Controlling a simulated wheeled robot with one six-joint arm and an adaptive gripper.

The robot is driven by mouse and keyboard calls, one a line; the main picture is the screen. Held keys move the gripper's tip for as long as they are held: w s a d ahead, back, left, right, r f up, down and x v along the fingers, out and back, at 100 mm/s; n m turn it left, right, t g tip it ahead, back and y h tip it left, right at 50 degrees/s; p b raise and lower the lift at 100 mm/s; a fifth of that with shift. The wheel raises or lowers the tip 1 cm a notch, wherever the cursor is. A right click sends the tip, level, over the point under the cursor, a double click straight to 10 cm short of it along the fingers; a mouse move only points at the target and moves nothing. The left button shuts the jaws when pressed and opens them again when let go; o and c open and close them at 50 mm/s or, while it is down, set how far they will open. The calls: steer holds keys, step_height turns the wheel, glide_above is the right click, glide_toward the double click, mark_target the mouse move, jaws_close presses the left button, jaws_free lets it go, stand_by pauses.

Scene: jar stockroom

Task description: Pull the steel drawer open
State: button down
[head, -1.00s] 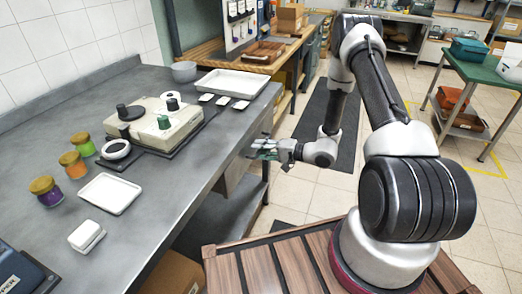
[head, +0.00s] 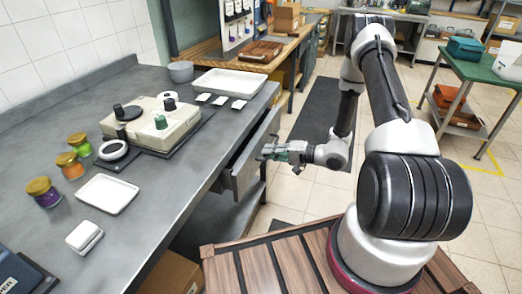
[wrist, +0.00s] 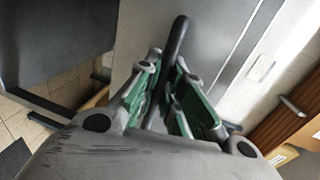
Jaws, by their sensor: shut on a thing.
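The steel drawer (head: 243,176) is under the right edge of the steel counter (head: 165,190). It stands partly open, with a gap showing between its front and the counter. My gripper (head: 266,151) is in front of the drawer at handle height. In the wrist view my gripper (wrist: 167,68) has its green-padded fingers closed around the dark bar handle (wrist: 179,32) on the light grey drawer front (wrist: 215,40). The lower part of the handle is hidden between the fingers. The drawer's inside is mostly hidden in the head view.
Jars (head: 43,191), a white tray (head: 107,194), a beige device (head: 150,125) and a larger white tray (head: 230,83) stand on the counter. A green-topped table (head: 480,68) is at the right. Tiled floor with a dark mat (head: 318,108) is free beyond my arm.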

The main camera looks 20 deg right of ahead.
steer(key=f+v, duration=0.2)
steer(key=v, duration=1.1)
steer(key=d+f+v, duration=0.1)
steer(key=f+v, duration=0.2)
steer(key=v, duration=1.1)
steer(key=shift+s+f, duration=0.3)
steer(key=shift+s, duration=0.05)
steer(key=shift+d, duration=0.1)
steer(key=c, duration=1.5)
jaws_free()
steer(key=v, duration=1.2)
